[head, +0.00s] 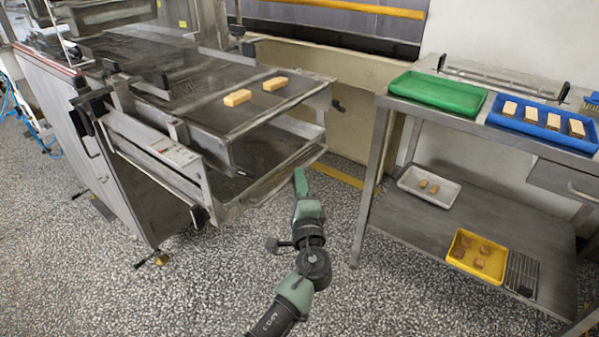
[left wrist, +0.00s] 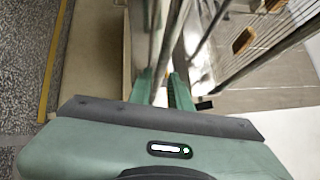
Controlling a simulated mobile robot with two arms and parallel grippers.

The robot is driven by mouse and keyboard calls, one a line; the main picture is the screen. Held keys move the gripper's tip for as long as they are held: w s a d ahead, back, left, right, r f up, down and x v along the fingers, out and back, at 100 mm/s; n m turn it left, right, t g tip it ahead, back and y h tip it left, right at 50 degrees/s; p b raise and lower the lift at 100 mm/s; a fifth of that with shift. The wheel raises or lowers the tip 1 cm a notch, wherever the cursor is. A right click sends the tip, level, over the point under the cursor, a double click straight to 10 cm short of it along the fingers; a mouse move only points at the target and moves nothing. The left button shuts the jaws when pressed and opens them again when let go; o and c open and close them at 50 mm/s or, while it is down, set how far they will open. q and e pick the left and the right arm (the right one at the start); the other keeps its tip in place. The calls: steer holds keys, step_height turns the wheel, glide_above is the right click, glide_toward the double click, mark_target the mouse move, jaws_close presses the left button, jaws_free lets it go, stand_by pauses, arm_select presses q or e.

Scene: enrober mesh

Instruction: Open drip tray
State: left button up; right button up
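The drip tray (head: 264,190) is the shallow metal tray low at the front end of the enrober, under the mesh belt (head: 215,90); its front rim faces the aisle in the head view. My left gripper (head: 299,178) is just beside that front rim, at its right part; I cannot tell whether it touches. In the left wrist view its two green fingers (left wrist: 162,92) stand apart with a narrow gap, close to metal edges. Nothing is clearly held between them. My right gripper is not in view.
Two biscuit bars (head: 237,98) lie on the belt. A steel table (head: 450,125) at right carries a green tray (head: 437,92) and a blue tray (head: 545,135). Its lower shelf holds a white tray (head: 412,192) and a yellow tray (head: 462,264). The speckled floor in front is free.

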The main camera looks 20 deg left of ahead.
arm_select(q)
steer(key=shift+x, duration=1.8)
steer(key=shift+f, duration=0.1)
steer(key=shift+c, duration=0.3)
jaws_close()
steer(key=shift+f, duration=0.1)
